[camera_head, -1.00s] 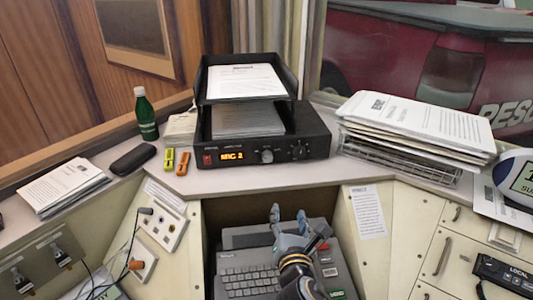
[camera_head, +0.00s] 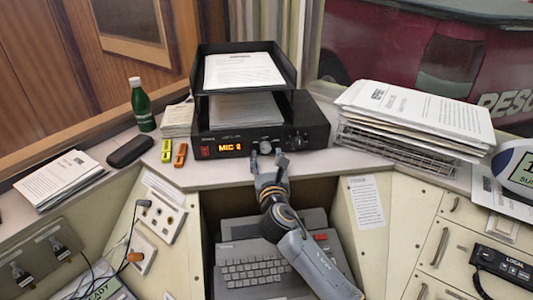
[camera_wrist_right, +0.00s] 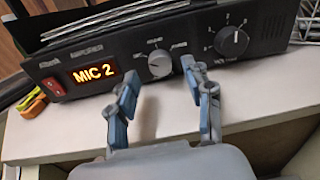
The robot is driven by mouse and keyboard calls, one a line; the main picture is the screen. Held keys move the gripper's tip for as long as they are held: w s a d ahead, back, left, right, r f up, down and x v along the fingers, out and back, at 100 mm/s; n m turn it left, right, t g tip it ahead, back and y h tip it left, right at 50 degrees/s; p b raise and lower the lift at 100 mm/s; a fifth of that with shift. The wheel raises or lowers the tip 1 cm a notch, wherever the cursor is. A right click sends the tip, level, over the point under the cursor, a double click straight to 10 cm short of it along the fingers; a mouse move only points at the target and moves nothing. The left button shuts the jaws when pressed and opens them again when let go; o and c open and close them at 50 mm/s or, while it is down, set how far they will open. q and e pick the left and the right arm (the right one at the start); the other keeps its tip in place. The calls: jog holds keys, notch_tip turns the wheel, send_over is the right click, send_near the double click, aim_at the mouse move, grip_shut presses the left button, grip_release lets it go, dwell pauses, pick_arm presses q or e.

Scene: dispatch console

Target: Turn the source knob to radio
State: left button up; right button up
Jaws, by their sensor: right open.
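The black amplifier (camera_head: 312,128) stands on the ledge, its orange display (camera_wrist_right: 95,73) reading "MIC 2". The silver-grey source knob (camera_wrist_right: 160,63) is on its front panel, right of the display; in the head view the knob (camera_head: 266,146) is small. A larger black knob (camera_wrist_right: 231,41) with numbers around it sits farther right. My right gripper (camera_head: 268,157) is open just in front of the panel. In the right wrist view its blue-grey fingertips (camera_wrist_right: 158,80) stand apart, below and either side of the source knob, with no clear contact. My left gripper is not in view.
A black paper tray (camera_head: 291,70) sits on top of the amplifier. Yellow and orange markers (camera_head: 181,154), a dark case (camera_head: 130,151) and a green bottle (camera_head: 142,108) lie or stand to the left. A wire rack of papers (camera_head: 395,152) is right. A keyboard (camera_head: 255,270) is below.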

jog(key=shift+w+a, duration=0.1)
jog(key=shift+w, duration=1)
grip_shut()
